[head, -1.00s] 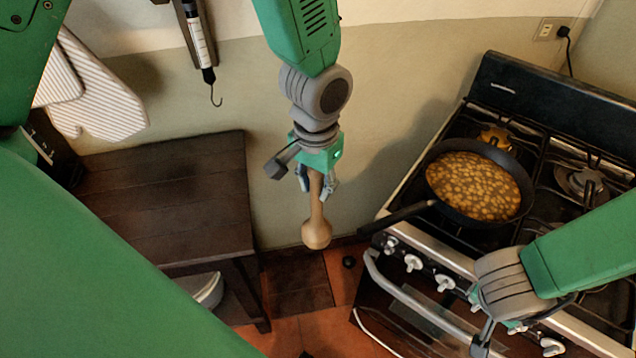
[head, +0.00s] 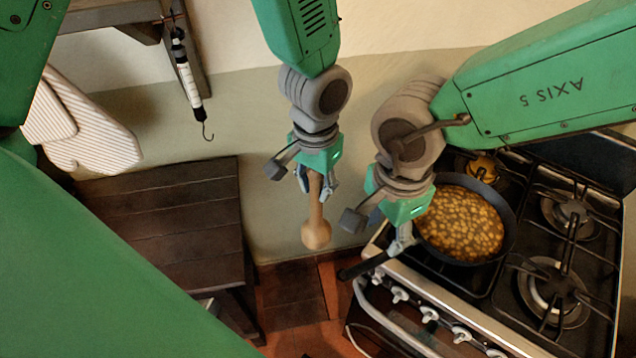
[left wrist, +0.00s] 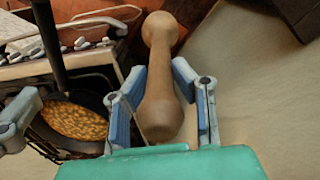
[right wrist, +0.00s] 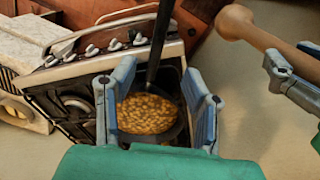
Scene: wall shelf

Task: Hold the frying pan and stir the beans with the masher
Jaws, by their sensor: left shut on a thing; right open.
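The dark frying pan (head: 505,212) with beans (head: 458,222) sits on the stove's front left burner area, its black handle (head: 362,266) pointing left over the stove's front edge. My left gripper (head: 316,186) is shut on the wooden masher (head: 316,232) and holds it hanging head down, left of the stove. The masher also shows between the fingers in the left wrist view (left wrist: 160,75). My right gripper (head: 396,243) is open above the pan handle. In the right wrist view the handle (right wrist: 158,45) appears between the open fingers, with the beans (right wrist: 146,113) below.
The stove (head: 420,320) has bare burners right of the pan. A dark wooden table (head: 165,220) stands at left. Striped mitts (head: 85,130) and a hanging scale (head: 188,80) are on the wall. The two grippers are close together.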

